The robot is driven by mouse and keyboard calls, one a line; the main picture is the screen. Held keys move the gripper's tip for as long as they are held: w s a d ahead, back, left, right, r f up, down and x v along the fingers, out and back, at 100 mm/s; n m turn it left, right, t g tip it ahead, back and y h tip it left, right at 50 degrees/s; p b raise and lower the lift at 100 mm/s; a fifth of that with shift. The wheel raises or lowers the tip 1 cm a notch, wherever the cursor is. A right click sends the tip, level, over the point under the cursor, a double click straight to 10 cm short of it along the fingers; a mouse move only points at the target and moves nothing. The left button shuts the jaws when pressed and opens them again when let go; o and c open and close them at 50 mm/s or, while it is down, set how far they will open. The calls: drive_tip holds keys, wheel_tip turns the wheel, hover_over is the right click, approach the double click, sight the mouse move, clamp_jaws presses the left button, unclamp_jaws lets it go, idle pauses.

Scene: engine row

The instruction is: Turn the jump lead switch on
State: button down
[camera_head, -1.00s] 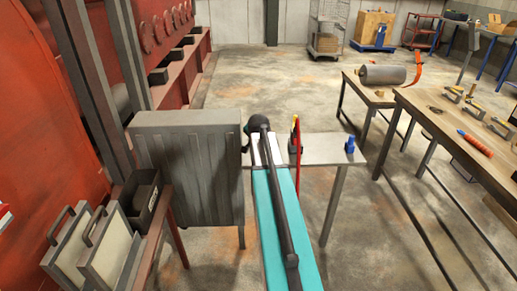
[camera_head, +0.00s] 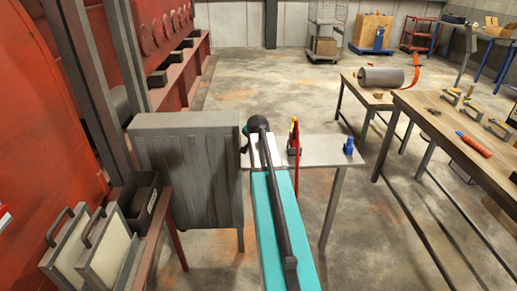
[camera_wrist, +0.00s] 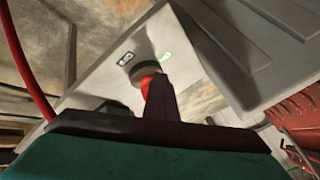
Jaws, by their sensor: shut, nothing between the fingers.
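The jump lead switch (camera_wrist: 147,80) shows in the wrist view as a red lever on a round grey base. The fingers cover the lever's lower part. In the head view my arm hides the switch and the gripper.
A grey ribbed cabinet (camera_head: 185,170) stands just left of my arm. A pale bench (camera_head: 325,152) to the right carries a red upright item (camera_head: 294,140) and a blue item (camera_head: 349,146). A red cable (camera_wrist: 24,65) runs at the wrist view's left. Open floor lies beyond.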

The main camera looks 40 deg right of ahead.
drive_tip(key=shift+w+d+r, duration=0.1)
drive_tip(key=shift+d+r, duration=0.15)
drive_tip(key=shift+d, duration=0.2)
drive_tip(key=shift+w+d+r, duration=0.1)
drive_tip(key=shift+d+r, duration=0.1)
drive_tip(key=shift+d, duration=0.25)
drive_tip(key=shift+a, duration=0.1)
drive_tip(key=shift+s+a+f, duration=0.25)
drive_tip(key=shift+s+a, duration=0.35)
drive_tip(key=s+a, duration=0.2)
drive_tip(key=shift+s+a+p, duration=0.1)
drive_tip(key=shift+a+p, duration=0.2)
drive_tip(key=shift+a, duration=0.05)
drive_tip(key=shift+s+a+r, duration=0.1)
drive_tip(key=shift+a+r, duration=0.1)
drive_tip(key=shift+a, duration=0.1)
drive_tip(key=s+a+r+b, duration=0.1)
drive_tip(key=a+r+b, duration=0.1)
drive_tip(key=a+r, duration=0.3)
drive_tip(key=shift+a+r, duration=0.25)
drive_tip(key=shift+r, duration=0.9)
